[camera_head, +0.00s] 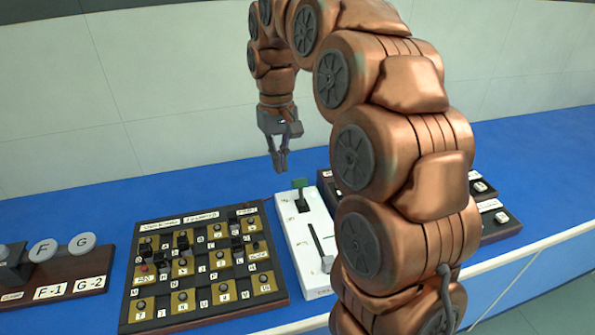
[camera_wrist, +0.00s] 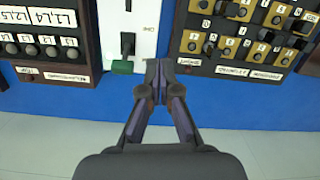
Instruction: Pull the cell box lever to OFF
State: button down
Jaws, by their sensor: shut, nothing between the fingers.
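A narrow white box (camera_head: 301,241) on the blue bench carries two levers; I cannot read a name on it. The lever with the green handle (camera_head: 299,183) is at its far end, towards the wall. A grey lever (camera_head: 321,245) without green is nearer the front. My gripper (camera_head: 281,168) points down just above and left of the green handle, fingers shut and empty. In the wrist view, the green handle (camera_wrist: 122,67) lies left of my fingertips (camera_wrist: 160,66), with a small gap between. Small markings on the white box are too small to read.
A dark panel of lettered gold and black squares with knobs (camera_head: 134,305) is left of the white box. Another dark panel (camera_head: 500,222) is to the right, partly behind my arm. A board with round buttons F and G (camera_head: 106,262) is at far left.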

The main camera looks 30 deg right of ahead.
aim_at(301, 192)
jog(key=w+d+f+m, duration=0.1)
jog(key=w+d+f, duration=0.1)
jog(key=w+d, duration=0.6)
jog(key=shift+w+d+f+m, duration=0.15)
jog(key=shift+w+d+m, duration=0.2)
jog(key=shift+w, duration=1.4)
jog(key=s+f+p, duration=0.1)
jog(key=f, duration=0.2)
jog(key=s+f+p, duration=0.1)
jog(key=f, duration=0.1)
jog(key=s+f, duration=0.1)
jog(key=f, duration=0.2)
jog(key=shift+s+a+f+p, duration=0.1)
jog(key=shift+a+f+p, duration=0.2)
jog(key=shift+a+p, duration=0.1)
jog(key=shift+s+a+r, duration=0.15)
jog(key=shift+s+r, duration=0.05)
jog(key=shift+s, duration=0.5)
